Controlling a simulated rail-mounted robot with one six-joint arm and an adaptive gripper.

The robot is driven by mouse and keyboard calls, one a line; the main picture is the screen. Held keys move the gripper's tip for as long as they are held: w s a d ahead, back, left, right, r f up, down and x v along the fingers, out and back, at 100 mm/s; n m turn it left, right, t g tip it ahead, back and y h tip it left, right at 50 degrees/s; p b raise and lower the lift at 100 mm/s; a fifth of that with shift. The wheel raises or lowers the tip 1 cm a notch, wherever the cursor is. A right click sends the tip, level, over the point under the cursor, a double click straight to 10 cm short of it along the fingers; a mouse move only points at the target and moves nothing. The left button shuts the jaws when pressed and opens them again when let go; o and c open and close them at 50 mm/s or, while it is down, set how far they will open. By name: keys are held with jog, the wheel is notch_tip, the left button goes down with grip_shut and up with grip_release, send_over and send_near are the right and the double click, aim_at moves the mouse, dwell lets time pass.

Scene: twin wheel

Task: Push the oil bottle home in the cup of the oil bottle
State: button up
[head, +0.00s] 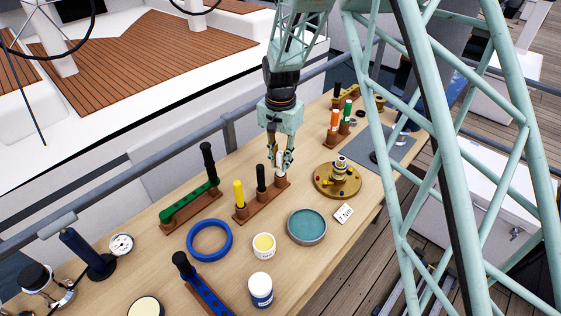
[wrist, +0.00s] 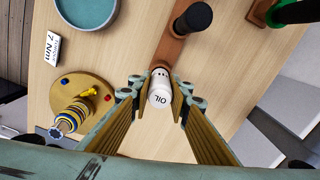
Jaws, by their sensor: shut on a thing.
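The oil bottle (wrist: 160,97) is small and white, with "OIL" in dark letters on it. My gripper (wrist: 158,88) is shut on it, one finger on each side. In the head view my gripper (head: 281,160) points down at the right end of a brown wooden rack (head: 268,203), with the white of the bottle between its fingers. The rack also shows in the wrist view (wrist: 171,50), running up from behind the bottle. The bottle is over or in the cup at that end; the cup is hidden, and I cannot tell how deep the bottle sits.
A black-handled tool (head: 261,178) and a yellow one (head: 239,194) stand in the same rack. A round brass-coloured plate with a fitting (head: 322,182), a teal dish (head: 306,226) and a "7 Nm" card (head: 343,213) lie nearby. A green-topped rack (head: 185,207) is to the left.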

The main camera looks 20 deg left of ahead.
jog(key=shift+f+b, duration=0.35)
jog(key=shift+f, duration=0.45)
jog(key=o, duration=1)
jog(key=shift+r, duration=0.1)
jog(key=shift+r, duration=5.9)
jog(key=shift+d, duration=0.1)
